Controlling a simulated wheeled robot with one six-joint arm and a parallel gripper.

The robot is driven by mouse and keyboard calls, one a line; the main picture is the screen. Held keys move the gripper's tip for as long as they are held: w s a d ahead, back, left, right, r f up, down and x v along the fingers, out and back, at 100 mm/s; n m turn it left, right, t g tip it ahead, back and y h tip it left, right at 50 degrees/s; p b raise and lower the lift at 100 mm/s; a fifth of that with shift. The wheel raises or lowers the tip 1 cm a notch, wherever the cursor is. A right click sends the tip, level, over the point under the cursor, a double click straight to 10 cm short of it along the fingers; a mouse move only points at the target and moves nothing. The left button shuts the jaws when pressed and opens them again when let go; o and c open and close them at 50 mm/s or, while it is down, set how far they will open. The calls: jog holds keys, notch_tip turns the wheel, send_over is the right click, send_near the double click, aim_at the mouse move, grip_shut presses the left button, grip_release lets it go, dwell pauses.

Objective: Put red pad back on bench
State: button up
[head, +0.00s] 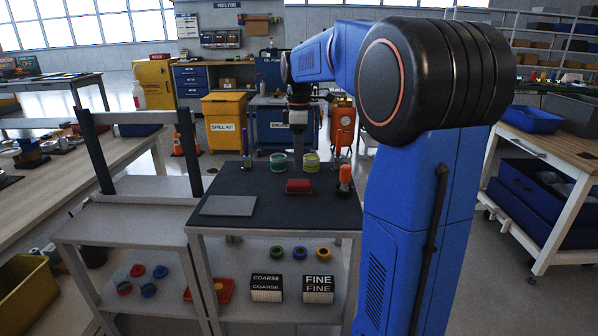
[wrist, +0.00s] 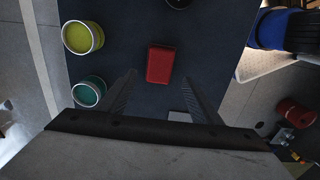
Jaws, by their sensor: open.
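The red pad (head: 299,186) lies flat on the dark top of a grey workbench (head: 262,211). In the wrist view the red pad (wrist: 161,64) lies just beyond my fingertips, roughly centred between them. My gripper (head: 297,152) hangs pointing down above the far part of the bench top. In the wrist view my gripper (wrist: 160,88) has its two fingers spread, with nothing between them. The gripper is apart from the pad; its exact height over the bench is hard to tell.
A teal-labelled can (head: 278,161) and a yellow-labelled can (head: 311,161) stand behind the pad. An orange-topped bottle (head: 345,178) stands to its right and a grey plate (head: 228,206) lies to its left. A lower shelf holds COARSE (head: 266,288) and FINE (head: 318,289) boxes.

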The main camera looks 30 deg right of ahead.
notch_tip(320, 180, up, 4)
jog(key=s+a+f+m+t, duration=0.1)
jog(key=s+a+f+m, duration=0.15)
jog(key=s+a, duration=0.35)
jog(key=s+a+f+m+t, duration=0.1)
jog(key=s+a+m, duration=0.25)
jog(key=s, duration=0.55)
jog(key=s+a+f+m+t, duration=0.1)
jog(key=s+a+f+m, duration=0.1)
jog(key=s+f, duration=0.4)
jog(key=s+a+f+m+t, duration=0.1)
jog(key=s+a+f+m, duration=0.2)
jog(key=s+f, duration=0.3)
jog(key=s+a, duration=0.1)
jog(key=s, duration=0.2)
jog(key=shift+a+f+t, duration=0.15)
jog(key=shift+f+t, duration=0.25)
